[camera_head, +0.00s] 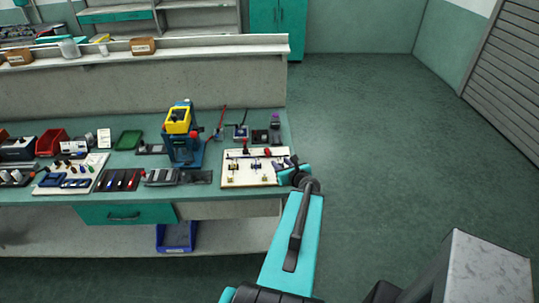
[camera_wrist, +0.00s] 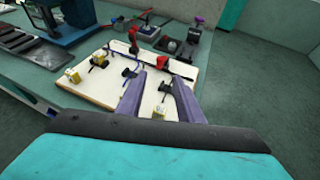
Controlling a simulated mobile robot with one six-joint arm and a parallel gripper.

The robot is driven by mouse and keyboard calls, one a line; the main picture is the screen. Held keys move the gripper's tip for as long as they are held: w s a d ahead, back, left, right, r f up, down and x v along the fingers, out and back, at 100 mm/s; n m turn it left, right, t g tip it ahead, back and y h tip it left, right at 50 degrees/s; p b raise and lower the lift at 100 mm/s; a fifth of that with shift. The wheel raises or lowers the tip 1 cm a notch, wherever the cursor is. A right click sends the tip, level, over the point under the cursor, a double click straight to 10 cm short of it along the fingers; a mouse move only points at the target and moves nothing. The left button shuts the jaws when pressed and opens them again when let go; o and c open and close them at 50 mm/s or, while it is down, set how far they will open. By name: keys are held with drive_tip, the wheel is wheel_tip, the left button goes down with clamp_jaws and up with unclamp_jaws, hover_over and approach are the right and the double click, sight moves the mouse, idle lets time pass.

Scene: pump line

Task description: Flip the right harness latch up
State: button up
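A cream harness board (camera_head: 229,180) lies at the right end of the bench; it also shows in the wrist view (camera_wrist: 106,92). Across it are blue and black cables, small black clips and yellow blocks. The right black piece (camera_wrist: 165,88), seemingly the right latch, shows between my fingers; I cannot tell its exact tilt. A yellow block (camera_wrist: 160,112) lies nearer, also between the fingers. My gripper (camera_wrist: 159,76) has its two purple fingers apart over the board's right part, with nothing visibly held. In the head view my gripper (camera_head: 284,165) covers the board's right edge.
A red part (camera_wrist: 163,62) and a taller red-topped part (camera_wrist: 133,42) stand at the board's back. Small dark fixtures (camera_wrist: 172,45) stand behind it. A blue and yellow machine (camera_head: 180,130) stands left. The floor (camera_head: 400,150) right of the bench is clear.

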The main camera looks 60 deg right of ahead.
sight(268, 152)
drive_tip(key=shift+w+d+f+b, duration=0.25)
drive_tip(key=shift+w+f+b, duration=0.05)
drive_tip(key=shift+b, duration=0.75)
drive_tip(key=shift+w+d+f+b, duration=0.15)
drive_tip(key=shift+w+d+b, duration=0.1)
drive_tip(key=shift+b, duration=0.55)
drive_tip(key=b, duration=0.1)
drive_tip(key=w+b, duration=0.1)
drive_tip(key=b, duration=0.1)
drive_tip(key=shift+d+f, duration=0.25)
drive_tip(key=b+x, duration=0.2)
drive_tip(key=b, duration=0.1)
drive_tip(key=shift+w+d+f, duration=0.1)
drive_tip(key=shift+w+d, duration=0.1)
drive_tip(key=shift+d, duration=0.05)
drive_tip(key=shift+w+d+p, duration=0.35)
drive_tip(key=shift+w+d, duration=0.05)
drive_tip(key=shift+w, duration=0.15)
drive_tip(key=shift+p+x, duration=0.85)
drive_tip(key=shift+x, duration=2.65)
clamp_jaws()
